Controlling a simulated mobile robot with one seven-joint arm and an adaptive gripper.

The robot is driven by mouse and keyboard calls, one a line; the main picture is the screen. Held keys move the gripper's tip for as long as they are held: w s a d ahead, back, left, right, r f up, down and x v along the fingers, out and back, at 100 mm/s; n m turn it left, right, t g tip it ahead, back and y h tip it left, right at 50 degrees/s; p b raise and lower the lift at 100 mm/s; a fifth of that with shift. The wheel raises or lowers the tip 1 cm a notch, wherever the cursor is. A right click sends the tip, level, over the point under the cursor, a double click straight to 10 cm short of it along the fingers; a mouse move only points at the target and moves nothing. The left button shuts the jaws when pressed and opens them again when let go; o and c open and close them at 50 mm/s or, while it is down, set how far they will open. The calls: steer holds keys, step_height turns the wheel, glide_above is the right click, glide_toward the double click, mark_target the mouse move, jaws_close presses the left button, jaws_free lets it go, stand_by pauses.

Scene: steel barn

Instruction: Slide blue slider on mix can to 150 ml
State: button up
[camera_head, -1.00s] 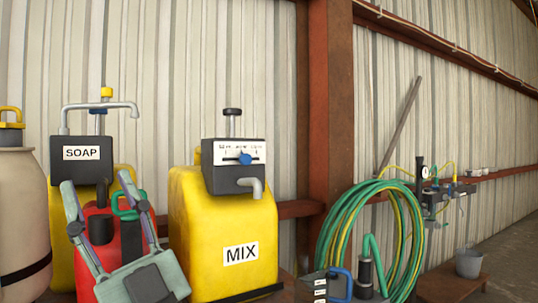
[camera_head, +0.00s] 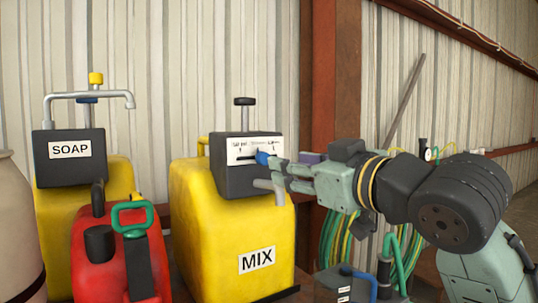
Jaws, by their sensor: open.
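The yellow MIX can (camera_head: 225,225) stands upright in the middle, with a dark dispenser head (camera_head: 231,182) on top. A white scale plate (camera_head: 243,146) is on the head's front, its markings too small to read. The blue slider (camera_head: 262,158) sits right of the plate's middle. My gripper (camera_head: 274,168) reaches in from the right. Its fingertips are open at the slider's right side and overlap the plate's right end. I cannot tell whether a finger touches the slider. The grey spout (camera_head: 264,184) is just below the fingers and partly hidden.
The yellow SOAP can (camera_head: 55,225) and a red can (camera_head: 125,265) with a green handle (camera_head: 132,218) stand to the left. A green hose coil (camera_head: 335,240) hangs behind my arm at right. The wall (camera_head: 200,50) above the cans is clear.

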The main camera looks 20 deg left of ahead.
mark_target(266, 158)
steer(key=p+x, duration=0.1)
steer(key=x, duration=0.7)
steer(key=shift+w+a+p, duration=0.2)
steer(key=shift+a+p, duration=0.1)
steer(key=shift+p, duration=0.1)
steer(key=shift+c, duration=0.5)
jaws_close()
